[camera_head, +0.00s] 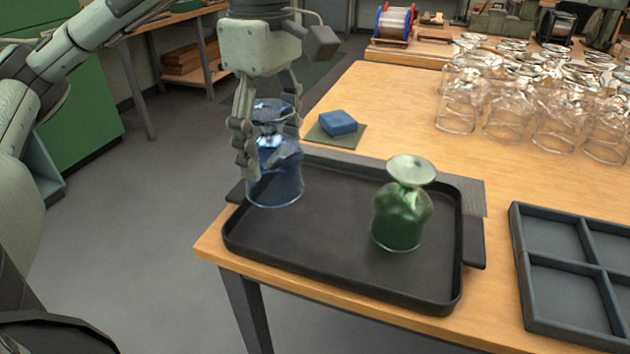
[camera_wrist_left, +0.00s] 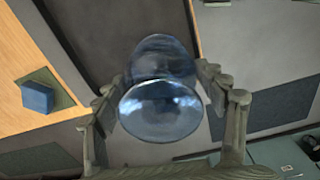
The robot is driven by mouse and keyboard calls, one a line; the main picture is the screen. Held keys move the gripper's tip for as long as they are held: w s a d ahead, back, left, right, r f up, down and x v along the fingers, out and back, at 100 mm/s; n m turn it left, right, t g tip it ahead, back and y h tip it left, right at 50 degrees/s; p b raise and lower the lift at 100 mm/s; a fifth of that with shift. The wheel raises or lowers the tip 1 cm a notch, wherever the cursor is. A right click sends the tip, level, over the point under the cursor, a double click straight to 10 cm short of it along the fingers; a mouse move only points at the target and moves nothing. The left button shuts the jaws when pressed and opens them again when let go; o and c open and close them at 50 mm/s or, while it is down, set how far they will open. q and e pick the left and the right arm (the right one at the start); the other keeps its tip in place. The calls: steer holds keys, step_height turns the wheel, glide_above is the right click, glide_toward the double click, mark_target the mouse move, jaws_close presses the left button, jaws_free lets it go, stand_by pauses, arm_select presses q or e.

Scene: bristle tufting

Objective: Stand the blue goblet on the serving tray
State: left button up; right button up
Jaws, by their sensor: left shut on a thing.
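The blue goblet (camera_head: 275,187) is upside down, foot up and rim down, over the left back part of the serving tray (camera_head: 325,235). I cannot tell whether its rim touches the tray. My left gripper (camera_head: 264,150) comes from above and is shut on the goblet, with fingers on both sides of it. In the left wrist view the goblet's round foot (camera_wrist_left: 160,110) faces the camera between the fingers, and the dark tray (camera_wrist_left: 110,25) lies beyond. My right gripper is not in view.
A green goblet (camera_head: 401,220) stands upside down on the tray's right part. A blue block (camera_head: 338,123) on a green mat sits behind the tray. Several clear glasses (camera_head: 510,110) crowd the back right. A grey divided crate (camera_head: 565,290) is at right. The tray's middle is clear.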

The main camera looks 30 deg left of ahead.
arm_select(q)
steer(key=w+f, duration=0.2)
steer(key=w+d+f, duration=0.1)
steer(key=w+f, duration=0.2)
steer(key=f, duration=0.2)
steer(key=shift+w+d, duration=0.15)
steer(key=shift+w, duration=0.25)
steer(key=shift+f, duration=0.25)
steer(key=shift+f, duration=0.1)
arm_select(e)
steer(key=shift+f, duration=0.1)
